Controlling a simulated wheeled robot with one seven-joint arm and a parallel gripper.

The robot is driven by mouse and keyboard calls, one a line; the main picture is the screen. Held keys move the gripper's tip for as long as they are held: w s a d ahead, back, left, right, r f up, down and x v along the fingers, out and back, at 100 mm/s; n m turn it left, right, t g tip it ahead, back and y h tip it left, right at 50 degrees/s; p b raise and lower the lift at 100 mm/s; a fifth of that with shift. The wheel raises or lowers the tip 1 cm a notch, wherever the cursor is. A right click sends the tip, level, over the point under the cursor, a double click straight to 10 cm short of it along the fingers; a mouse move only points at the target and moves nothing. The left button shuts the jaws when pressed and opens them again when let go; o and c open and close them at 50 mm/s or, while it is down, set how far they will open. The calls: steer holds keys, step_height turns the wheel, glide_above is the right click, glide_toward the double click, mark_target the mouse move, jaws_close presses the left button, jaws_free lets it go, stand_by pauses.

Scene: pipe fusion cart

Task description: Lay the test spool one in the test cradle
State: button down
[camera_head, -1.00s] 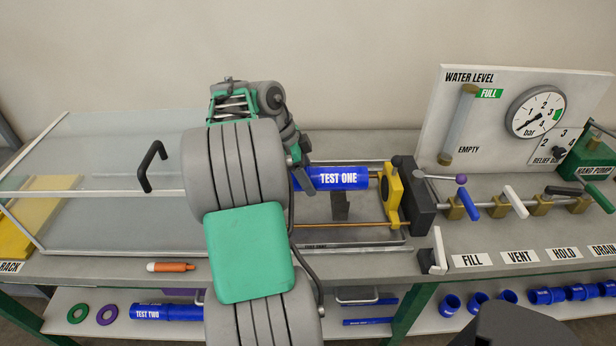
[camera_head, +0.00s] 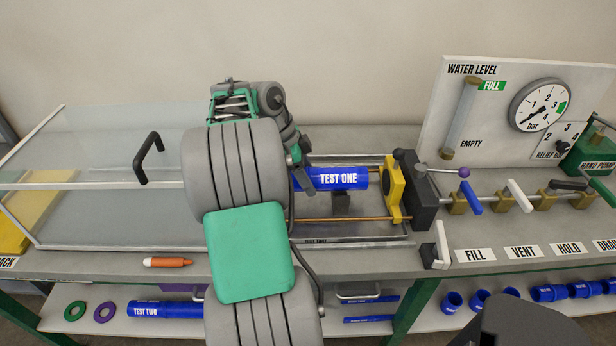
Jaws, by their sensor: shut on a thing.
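The blue test spool one (camera_head: 340,178), labelled TEST ONE, lies level in the test cradle area, its left part hidden behind my arm. My gripper (camera_head: 304,180) is shut on the spool near its left visible end; my arm hides most of the jaws. A dark support block of the test cradle (camera_head: 341,201) shows beneath the spool. The yellow end plate (camera_head: 394,187) stands to the right of the spool, with a small gap between them. Whether the spool touches the support is hard to tell.
A clear hinged guard with a black handle (camera_head: 149,158) is at left. An orange marker (camera_head: 167,262) lies on the front edge. Valves, a gauge (camera_head: 540,104) and a hand pump (camera_head: 588,152) stand at right. Test spool two (camera_head: 165,309) lies on the lower shelf.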

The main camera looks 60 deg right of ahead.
steer(key=shift+f+b, duration=0.75)
steer(key=shift+f, duration=0.15)
steer(key=shift+c, duration=2)
jaws_free()
